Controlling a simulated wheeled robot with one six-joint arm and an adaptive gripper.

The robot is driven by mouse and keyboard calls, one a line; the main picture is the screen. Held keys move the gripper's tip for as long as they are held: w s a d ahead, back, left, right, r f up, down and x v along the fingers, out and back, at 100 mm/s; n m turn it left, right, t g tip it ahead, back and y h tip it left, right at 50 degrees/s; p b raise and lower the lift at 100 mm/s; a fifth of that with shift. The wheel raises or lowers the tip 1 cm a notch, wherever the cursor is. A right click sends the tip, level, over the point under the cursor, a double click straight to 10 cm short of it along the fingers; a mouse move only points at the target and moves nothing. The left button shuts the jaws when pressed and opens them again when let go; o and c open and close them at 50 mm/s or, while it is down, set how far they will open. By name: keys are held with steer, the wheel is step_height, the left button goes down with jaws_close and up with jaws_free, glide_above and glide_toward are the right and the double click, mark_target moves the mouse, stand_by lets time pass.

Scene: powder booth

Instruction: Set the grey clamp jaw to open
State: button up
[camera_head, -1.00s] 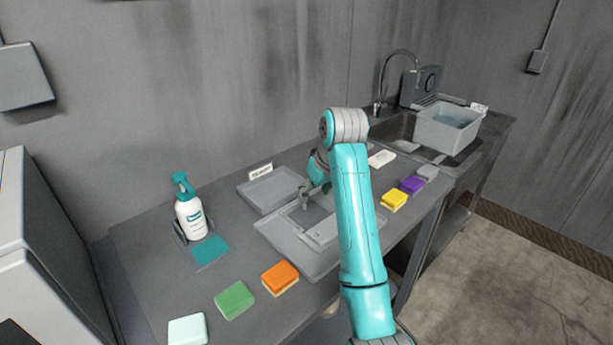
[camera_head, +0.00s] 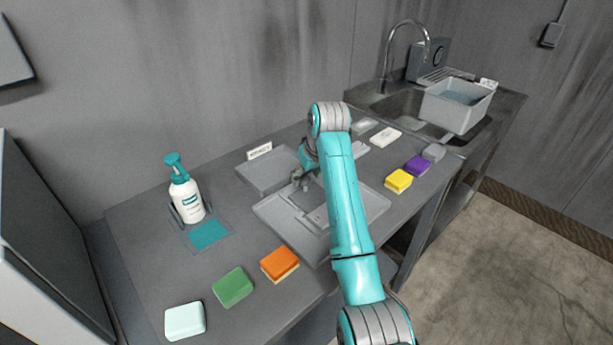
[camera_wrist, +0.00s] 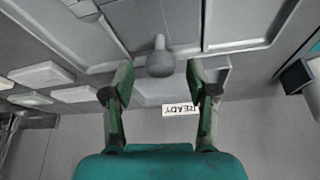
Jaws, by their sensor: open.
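A shallow grey fixture tray (camera_head: 268,213) lies on the bench. Raised grey parts inside it are partly hidden behind my arm. My gripper (camera_head: 300,182) is low over the tray's back left part. In the wrist view my gripper (camera_wrist: 159,76) is open, with its two fingers apart. A grey knob-ended piece (camera_wrist: 160,62) on the fixture shows between and just beyond the fingertips; it looks like the clamp jaw's handle. I cannot tell whether a finger touches it, nor the jaw's position.
A flat grey tray (camera_head: 262,177) with a READY label (camera_head: 260,151) sits behind. A grey tub (camera_head: 455,105) stands at the sink.

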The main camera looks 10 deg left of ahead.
mark_target(308, 196)
steer(key=shift+w+a+f, duration=0.1)
steer(key=shift+f, duration=0.25)
jaws_close()
steer(key=shift+w+a+r, duration=0.1)
steer(key=shift+w+a, duration=0.75)
steer(key=shift+a, duration=0.3)
jaws_free()
steer(key=shift+w+a, duration=0.1)
steer(key=v, duration=1.2)
